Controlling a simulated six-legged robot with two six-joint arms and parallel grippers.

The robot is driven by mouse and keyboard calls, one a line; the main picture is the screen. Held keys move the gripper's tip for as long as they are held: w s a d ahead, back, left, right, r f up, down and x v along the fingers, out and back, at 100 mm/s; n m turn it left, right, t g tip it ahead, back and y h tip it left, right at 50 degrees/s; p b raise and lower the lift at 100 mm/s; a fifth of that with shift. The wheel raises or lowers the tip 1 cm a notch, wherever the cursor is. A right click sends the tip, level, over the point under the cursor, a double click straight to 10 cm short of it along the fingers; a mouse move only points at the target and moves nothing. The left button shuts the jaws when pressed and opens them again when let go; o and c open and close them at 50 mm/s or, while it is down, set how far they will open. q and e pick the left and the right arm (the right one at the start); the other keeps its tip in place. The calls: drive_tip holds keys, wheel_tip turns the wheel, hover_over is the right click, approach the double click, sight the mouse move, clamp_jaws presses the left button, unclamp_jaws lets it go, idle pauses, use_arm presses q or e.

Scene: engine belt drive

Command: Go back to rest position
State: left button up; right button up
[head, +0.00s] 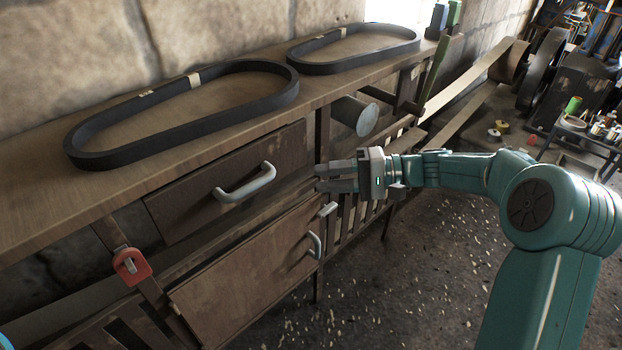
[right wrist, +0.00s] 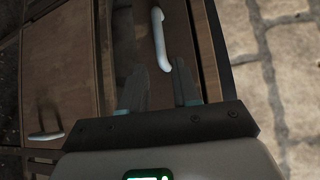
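My right gripper (head: 322,178) reaches in from the right in the head view, in front of the wooden workbench, a little right of the drawer. Its two fingers look slightly apart with nothing between them; they also show in the right wrist view (right wrist: 160,86), parted, with the drawer front behind. The drawer (head: 225,180) appears closed, and its pale handle (head: 245,184) is apart from the fingers. The handle shows in the right wrist view too (right wrist: 159,40). My left gripper is not in view; only a small blue piece shows at the lower left corner.
Two black belts (head: 110,148) (head: 350,60) lie on the workbench top (head: 40,195). A cabinet door (head: 245,265) is below the drawer. A grey cylinder (head: 355,115) sticks out from the bench. A red part (head: 131,266) hangs on the frame. The floor in front is open.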

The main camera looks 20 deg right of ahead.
idle(0.5)
drive_tip(key=s+a+f+m+g+h+p, duration=0.1)
drive_tip(key=s+a+f+g+h+p, duration=0.2)
drive_tip(key=f, duration=0.8)
drive_tip(key=s+a+f+g+h, duration=0.3)
drive_tip(key=s+a+f, duration=0.15)
drive_tip(key=f, duration=0.65)
drive_tip(key=s+a+f+n+h+p, duration=0.1)
drive_tip(key=s+a+f+n+h, duration=0.1)
drive_tip(key=s+f, duration=0.3)
drive_tip(key=s+a+f+n+h+p, duration=0.2)
drive_tip(key=s+f, duration=0.3)
drive_tip(key=s, duration=0.6)
drive_tip(key=shift+s+a+n+g+h, duration=0.3)
drive_tip(key=shift+a+n+h, duration=0.1)
drive_tip(key=shift+a+n, duration=0.3)
